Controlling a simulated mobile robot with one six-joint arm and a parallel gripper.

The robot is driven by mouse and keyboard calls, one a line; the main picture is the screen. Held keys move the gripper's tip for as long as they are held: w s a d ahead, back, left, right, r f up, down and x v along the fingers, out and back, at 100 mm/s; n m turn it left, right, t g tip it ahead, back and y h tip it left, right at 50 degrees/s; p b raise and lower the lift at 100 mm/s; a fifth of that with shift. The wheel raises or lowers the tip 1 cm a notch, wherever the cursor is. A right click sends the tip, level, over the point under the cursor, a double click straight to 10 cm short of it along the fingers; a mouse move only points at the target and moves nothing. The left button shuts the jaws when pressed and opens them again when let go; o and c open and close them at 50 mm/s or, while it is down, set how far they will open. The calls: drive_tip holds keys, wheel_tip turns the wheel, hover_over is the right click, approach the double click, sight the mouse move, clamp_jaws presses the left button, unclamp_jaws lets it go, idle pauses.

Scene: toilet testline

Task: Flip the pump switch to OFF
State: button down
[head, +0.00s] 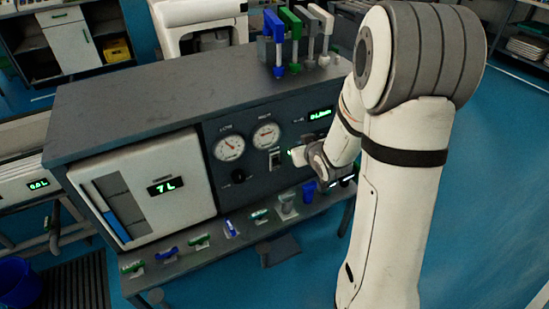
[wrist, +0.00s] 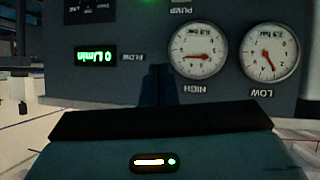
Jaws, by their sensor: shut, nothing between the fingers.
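The LOW gauge (head: 229,148) and HIGH gauge (head: 267,136) sit above a black knob (head: 238,176). The flow display (wrist: 96,55) reads 0 L/min. A white tank (head: 140,190) reads 7 L. Coloured valves line the lower ledge (head: 215,250). Coloured handles (head: 295,40) stand on top.

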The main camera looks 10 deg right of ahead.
sight(273, 148)
wheel_tip(273, 148, down, 10)
drive_tip(key=w+a+t+y+b, duration=0.1)
drive_tip(key=w+t+y+b, duration=0.1)
drive_tip(key=t+y+b, duration=0.1)
drive_tip(key=shift+a+f+n+y+b, duration=0.3)
drive_tip(key=shift+n+y+b, duration=0.1)
drive_tip(key=shift+b, duration=0.4)
drive_tip(key=shift+w+r, duration=0.1)
drive_tip(key=b+x, duration=0.1)
drive_tip(key=x, duration=0.9)
drive_tip(key=shift+a, duration=0.1)
drive_tip(key=shift+s+d+f+b, duration=0.1)
drive_tip(key=shift+s+f+b, duration=0.15)
drive_tip(key=shift+f, duration=0.3)
drive_tip(key=shift+s+d+f+b, duration=0.15)
drive_tip(key=shift+s+f, duration=0.2)
drive_tip(key=shift+f, duration=0.25)
drive_tip(key=shift+s+d+f, duration=0.1)
drive_tip(key=shift+s+f, duration=0.25)
drive_tip(key=shift+f, duration=0.2)
